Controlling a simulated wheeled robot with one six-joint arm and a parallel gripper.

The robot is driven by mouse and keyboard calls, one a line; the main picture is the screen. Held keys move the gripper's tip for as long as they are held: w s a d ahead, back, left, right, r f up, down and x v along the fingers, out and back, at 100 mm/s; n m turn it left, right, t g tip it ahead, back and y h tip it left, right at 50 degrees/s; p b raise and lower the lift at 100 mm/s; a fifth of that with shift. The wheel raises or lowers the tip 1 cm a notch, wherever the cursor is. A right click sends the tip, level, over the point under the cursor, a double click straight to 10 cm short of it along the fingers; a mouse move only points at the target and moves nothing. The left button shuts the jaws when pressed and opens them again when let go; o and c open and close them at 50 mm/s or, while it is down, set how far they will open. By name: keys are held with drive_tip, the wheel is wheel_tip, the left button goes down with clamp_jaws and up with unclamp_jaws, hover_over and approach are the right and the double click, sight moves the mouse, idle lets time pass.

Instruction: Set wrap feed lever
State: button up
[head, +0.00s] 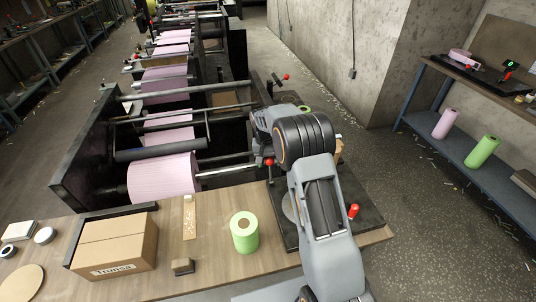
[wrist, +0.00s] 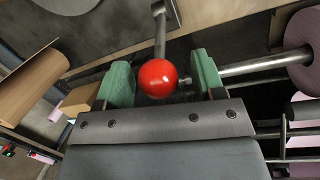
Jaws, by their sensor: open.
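A lever (wrist: 165,35) with a round red knob (wrist: 157,78) shows in the wrist view. The knob sits between the two green-padded fingers of my gripper (wrist: 163,75), nearer the left pad. The gripper is open, with a gap visible between the knob and the right pad. In the head view a red knob (head: 268,162) shows just left of my wrist, beside the wrapping machine's pink roll (head: 162,177). My fingers are mostly hidden there by my own arm. Another red knob (head: 354,211) stands on the dark plate right of my arm.
A green roll (head: 244,234), a cardboard box (head: 115,245) and a small brown block (head: 182,266) stand on the wooden bench (head: 215,275). Metal bars (head: 228,163) of the machine run close to my gripper. A shelf with pink and green rolls (head: 482,151) stands at right, beyond open floor.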

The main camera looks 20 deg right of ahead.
wheel_tip(320, 180, up, 13)
drive_tip(key=w+a, duration=0.1)
drive_tip(key=w, duration=0.1)
drive_tip(key=shift+a+r+b, duration=0.2)
drive_tip(key=shift+b, duration=0.2)
drive_tip(key=shift+w, duration=0.1)
wheel_tip(320, 180, down, 4)
drive_tip(key=s+n, duration=0.2)
drive_tip(key=s, duration=0.1)
drive_tip(key=s+r+t, duration=0.3)
drive_tip(key=s, duration=1)
drive_tip(key=s+r+n+t+y, duration=0.1)
drive_tip(key=s+r+t, duration=0.2)
drive_tip(key=s, duration=1)
drive_tip(key=shift+a, duration=0.4)
